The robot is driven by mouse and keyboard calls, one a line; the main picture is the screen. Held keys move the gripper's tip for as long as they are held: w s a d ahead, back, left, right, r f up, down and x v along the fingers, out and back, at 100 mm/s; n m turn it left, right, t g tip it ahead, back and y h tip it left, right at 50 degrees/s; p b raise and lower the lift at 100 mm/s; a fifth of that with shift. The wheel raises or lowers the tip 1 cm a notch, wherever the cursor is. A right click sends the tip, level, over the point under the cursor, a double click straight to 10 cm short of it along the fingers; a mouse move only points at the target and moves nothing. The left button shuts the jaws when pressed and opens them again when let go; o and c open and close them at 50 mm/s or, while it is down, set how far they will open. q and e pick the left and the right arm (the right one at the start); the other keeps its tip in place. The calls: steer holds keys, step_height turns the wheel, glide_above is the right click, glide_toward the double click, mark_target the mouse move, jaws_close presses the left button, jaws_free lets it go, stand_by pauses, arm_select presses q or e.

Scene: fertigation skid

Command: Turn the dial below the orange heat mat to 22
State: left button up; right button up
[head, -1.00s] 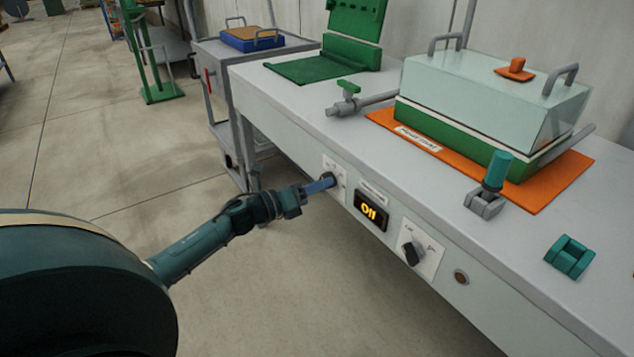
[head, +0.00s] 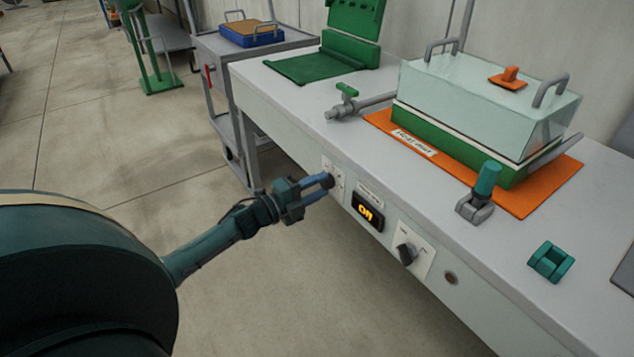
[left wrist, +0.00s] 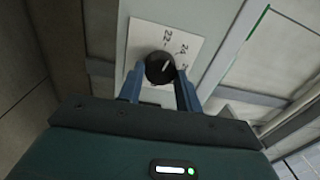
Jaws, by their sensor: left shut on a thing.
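The orange heat mat (head: 530,198) lies on the bench top under a green tray with a clear lid. On the bench's front panel below it, a black dial (left wrist: 155,72) sits on a white plate (left wrist: 146,35). In the left wrist view, 22 and 24 are readable on the plate; another number is partly hidden. The dial's white mark points up and right, roughly towards 24. My left gripper (head: 325,181) is shut on this dial, one blue finger on each side; it also shows in the left wrist view (left wrist: 158,88). My right gripper is not in view.
To the right on the panel are a display (head: 367,211) with amber characters, a second black knob (head: 406,253) and a round button (head: 451,278). A valve with a green handle (head: 346,90) and a teal-handled lever (head: 486,180) stand on the bench. The floor in front is clear.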

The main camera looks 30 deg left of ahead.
arm_select(q)
steer(key=shift+n+p, duration=0.4)
steer(key=shift+n, duration=0.6)
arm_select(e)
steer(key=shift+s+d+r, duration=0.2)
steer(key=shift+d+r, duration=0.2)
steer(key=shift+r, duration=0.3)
arm_select(q)
steer(key=o, duration=1)
steer(key=shift+s, duration=0.1)
steer(key=p+v, duration=0.1)
steer(key=v, duration=1.2)
steer(key=shift+p, duration=0.35)
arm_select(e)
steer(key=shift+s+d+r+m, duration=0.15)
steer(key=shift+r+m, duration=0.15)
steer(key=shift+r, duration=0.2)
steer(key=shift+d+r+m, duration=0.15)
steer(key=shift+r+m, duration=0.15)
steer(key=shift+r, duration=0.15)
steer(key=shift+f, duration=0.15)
